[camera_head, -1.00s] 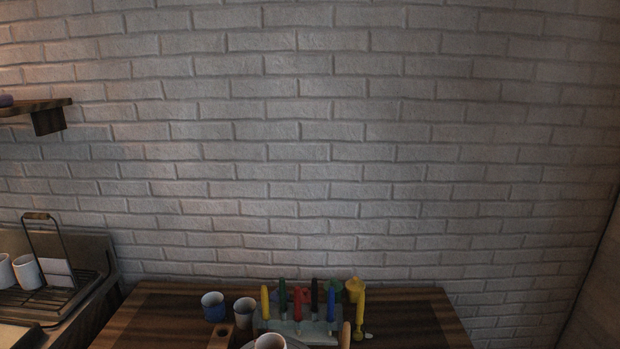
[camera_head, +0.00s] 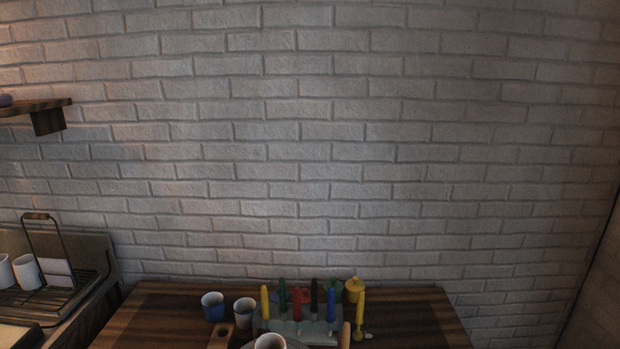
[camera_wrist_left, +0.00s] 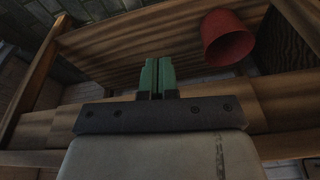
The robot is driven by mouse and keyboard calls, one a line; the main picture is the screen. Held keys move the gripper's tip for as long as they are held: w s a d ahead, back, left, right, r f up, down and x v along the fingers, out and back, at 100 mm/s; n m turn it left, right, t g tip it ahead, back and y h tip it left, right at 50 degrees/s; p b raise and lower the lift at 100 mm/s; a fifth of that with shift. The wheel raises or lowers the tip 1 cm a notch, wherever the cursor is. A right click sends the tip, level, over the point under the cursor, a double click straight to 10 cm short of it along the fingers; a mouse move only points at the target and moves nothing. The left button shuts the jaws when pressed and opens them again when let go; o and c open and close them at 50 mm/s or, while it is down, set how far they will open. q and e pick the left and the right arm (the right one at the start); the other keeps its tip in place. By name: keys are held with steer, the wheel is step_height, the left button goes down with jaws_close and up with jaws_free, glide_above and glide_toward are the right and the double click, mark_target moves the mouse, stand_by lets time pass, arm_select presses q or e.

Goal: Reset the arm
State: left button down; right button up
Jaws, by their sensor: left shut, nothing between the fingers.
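My left gripper (camera_wrist_left: 157,78) shows in the left wrist view, with its two green fingers together and nothing between them. It is over or near a wooden surface (camera_wrist_left: 120,45), and a red cup-like thing (camera_wrist_left: 227,38) is to the right of the fingertips, apart from them. Neither arm nor gripper shows in the head view. My right gripper is not in view.
A wire rack (camera_head: 60,285) with white cups stands at the left.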

arm_select(q)
steer(key=s+a+f+g, duration=0.1)
steer(key=s+a+f, duration=0.2)
steer(key=s+f, duration=1.4)
steer(key=shift+f, duration=0.85)
steer(key=shift+s, duration=0.1)
